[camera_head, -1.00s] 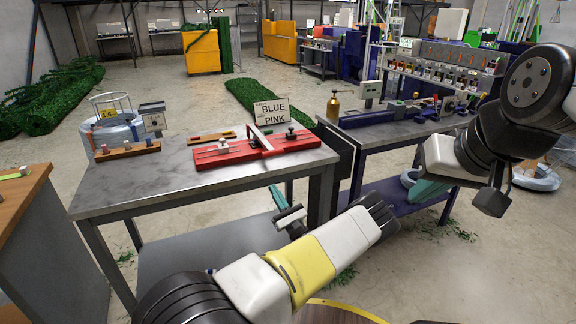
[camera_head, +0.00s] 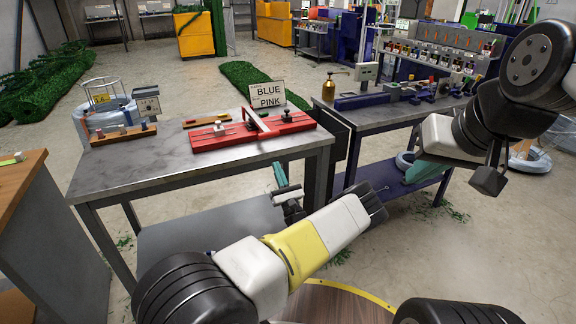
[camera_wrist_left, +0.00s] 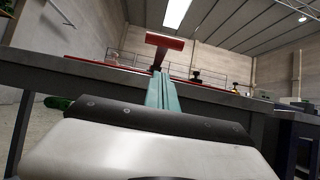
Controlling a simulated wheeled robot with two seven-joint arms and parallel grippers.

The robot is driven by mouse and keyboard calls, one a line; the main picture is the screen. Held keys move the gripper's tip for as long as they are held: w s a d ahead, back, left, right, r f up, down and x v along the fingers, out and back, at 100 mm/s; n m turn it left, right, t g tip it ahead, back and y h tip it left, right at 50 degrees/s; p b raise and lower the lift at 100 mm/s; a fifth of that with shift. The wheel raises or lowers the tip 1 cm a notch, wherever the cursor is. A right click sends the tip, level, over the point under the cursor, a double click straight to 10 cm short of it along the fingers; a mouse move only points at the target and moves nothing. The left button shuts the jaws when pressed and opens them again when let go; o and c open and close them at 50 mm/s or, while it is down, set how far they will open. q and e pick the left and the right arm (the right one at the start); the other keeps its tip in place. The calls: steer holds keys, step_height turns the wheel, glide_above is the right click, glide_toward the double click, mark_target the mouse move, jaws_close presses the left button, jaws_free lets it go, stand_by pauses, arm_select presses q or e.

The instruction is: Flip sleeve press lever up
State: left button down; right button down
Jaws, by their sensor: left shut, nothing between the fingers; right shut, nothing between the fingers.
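The red sleeve press (camera_head: 215,139) lies on the metal table, its red lever (camera_head: 258,120) slanting across its middle. In the left wrist view the lever (camera_wrist_left: 160,43) shows as a red bar on a stem, above the table edge and past my fingertips. My left gripper (camera_head: 279,174), with teal fingers, is in front of the table and below its top edge. It also shows in the left wrist view (camera_wrist_left: 161,82), shut and empty, pointing towards the lever and apart from it. My right gripper (camera_head: 418,172) is shut and empty by the blue bench at right.
A "BLUE PINK" sign (camera_head: 266,95) stands behind the press. The table's front edge (camera_head: 200,172) lies between my left gripper and the press.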

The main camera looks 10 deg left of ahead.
arm_select(q)
steer(key=x, duration=0.5)
steer(key=shift+w+a+r, duration=0.2)
steer(key=shift+r, duration=0.1)
steer(key=r, duration=0.3)
steer(key=shift+w+a+r, duration=0.1)
steer(key=shift+w+r, duration=0.15)
